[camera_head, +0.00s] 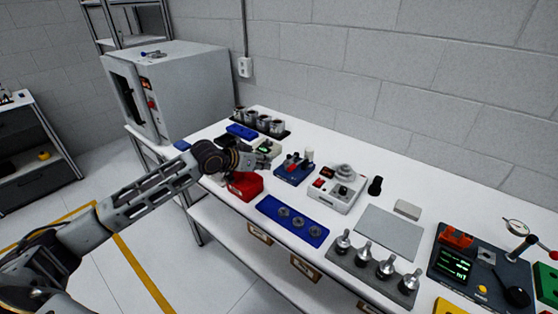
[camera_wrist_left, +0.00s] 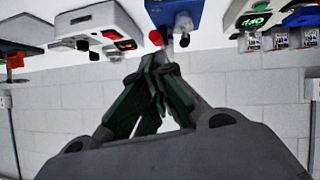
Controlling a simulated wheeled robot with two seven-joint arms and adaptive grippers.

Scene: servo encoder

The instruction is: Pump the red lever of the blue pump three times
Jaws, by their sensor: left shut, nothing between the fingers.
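The blue pump (camera_head: 291,173) sits on the white bench, right of my left gripper (camera_head: 266,162). In the left wrist view, the blue pump body (camera_wrist_left: 176,14) is at the top and a red knob (camera_wrist_left: 156,37) hangs just beyond the closed fingertips (camera_wrist_left: 160,62). My left gripper is shut and empty, beside the pump. I cannot tell whether the fingertips touch the lever. My right gripper is not in view.
A red box (camera_head: 244,187) lies below my left gripper. A white device (camera_head: 337,188) stands right of the pump, a blue tray (camera_head: 291,222) in front. A device with a green display (camera_wrist_left: 252,19) stands on the other side. The wall is behind.

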